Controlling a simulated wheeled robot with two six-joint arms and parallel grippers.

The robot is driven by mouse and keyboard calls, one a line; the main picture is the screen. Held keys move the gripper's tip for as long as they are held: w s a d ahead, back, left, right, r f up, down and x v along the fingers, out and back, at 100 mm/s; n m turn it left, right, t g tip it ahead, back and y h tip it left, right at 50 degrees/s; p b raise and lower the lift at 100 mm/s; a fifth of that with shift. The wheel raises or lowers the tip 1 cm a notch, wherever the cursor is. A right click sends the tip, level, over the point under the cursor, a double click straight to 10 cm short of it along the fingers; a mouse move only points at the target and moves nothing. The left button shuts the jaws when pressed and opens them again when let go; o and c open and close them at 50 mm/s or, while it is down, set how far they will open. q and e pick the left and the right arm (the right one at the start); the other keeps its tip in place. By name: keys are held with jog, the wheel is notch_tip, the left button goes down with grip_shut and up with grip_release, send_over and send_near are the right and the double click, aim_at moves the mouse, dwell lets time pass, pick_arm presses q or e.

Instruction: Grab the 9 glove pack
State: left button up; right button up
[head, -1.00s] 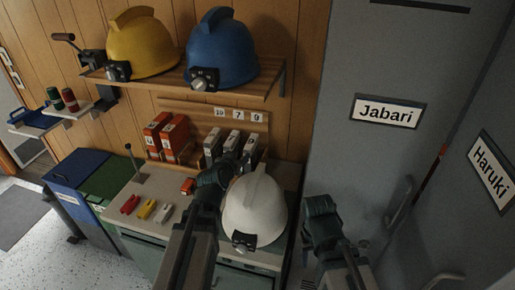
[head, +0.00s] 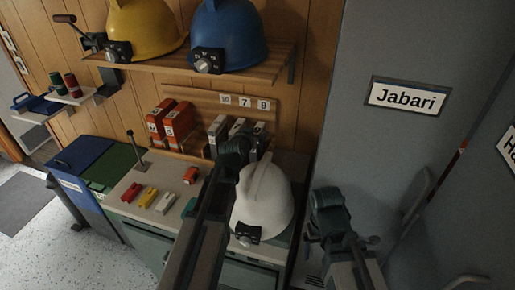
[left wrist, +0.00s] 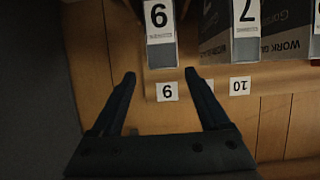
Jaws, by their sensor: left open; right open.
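The 9 glove pack (left wrist: 159,22) shows in the left wrist view at the top, with a white 9 label on its end. A second 9 label (left wrist: 167,91) is on the wood beside it. In the head view the 9 pack is at the right end of the pale pack row, largely hidden behind my left gripper (head: 248,150). In the left wrist view my left gripper (left wrist: 160,75) is open and empty, its fingertips either side of the line to the pack and apparently short of it. My right gripper (head: 328,200) is open and empty, in front of the grey locker.
The 7 pack (left wrist: 245,15) stands close beside the 9 pack. Orange packs (head: 178,122) stand further left. A white helmet (head: 263,200) sits on the counter just below my left gripper. A shelf (head: 265,55) with yellow and blue helmets is above. Small coloured items lie on the counter.

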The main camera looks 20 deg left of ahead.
aim_at(257, 131)
pick_arm(q)
jog(key=x, duration=0.1)
jog(key=b+x, duration=0.1)
jog(key=x, duration=0.1)
jog(key=b+x, duration=0.1)
jog(key=x, duration=0.1)
jog(key=shift+w+a+f, duration=0.1)
jog(key=shift+a+f, duration=0.1)
jog(key=shift+a, duration=0.05)
jog(key=shift+r, duration=0.1)
grip_shut()
